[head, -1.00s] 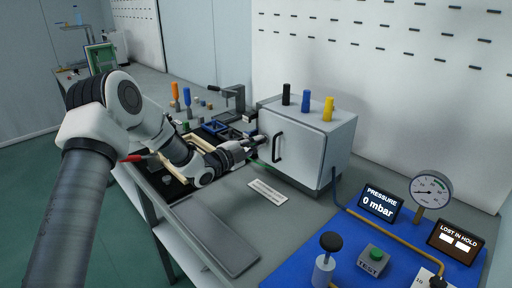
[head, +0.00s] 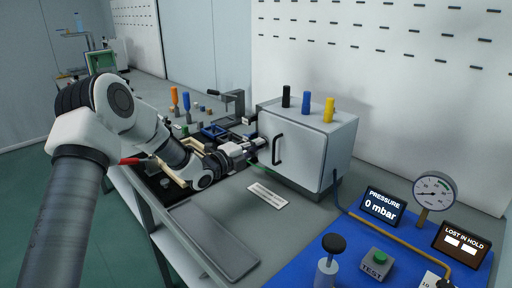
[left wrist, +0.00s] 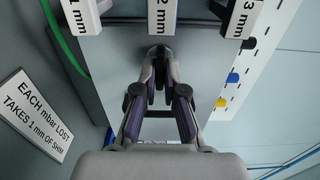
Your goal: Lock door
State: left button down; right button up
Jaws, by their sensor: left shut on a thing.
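The white cabinet (head: 300,152) stands on the bench with its front door (head: 300,165) against the body. A black bar handle (head: 278,149) is on the door, left of its middle. Black (head: 286,95), blue (head: 306,103) and yellow (head: 329,110) knobs stand on its top. My left gripper (head: 256,146) is at the cabinet's left front edge, left of the handle. In the left wrist view its fingers (left wrist: 160,75) are closed on a small dark rounded piece (left wrist: 160,52), mostly hidden, just below the "2 mm" tab (left wrist: 162,15). My right gripper is out of view.
A blue board (head: 345,262) at the right front bears a pressure display (head: 381,204) reading 0 mbar, a gauge (head: 434,190) and a TEST button (head: 378,259). A white text card (head: 267,196) lies before the cabinet. Tools and small parts crowd the bench behind my left arm.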

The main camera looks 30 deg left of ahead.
pick_arm(q)
jog(key=shift+w+r, duration=0.1)
jog(key=shift+r, duration=0.15)
jog(key=c, duration=1.3)
grip_release()
jog(key=shift+o, duration=0.2)
jog(key=shift+w+f, duration=0.1)
jog(key=shift+f, duration=0.15)
jog(key=v, duration=1.2)
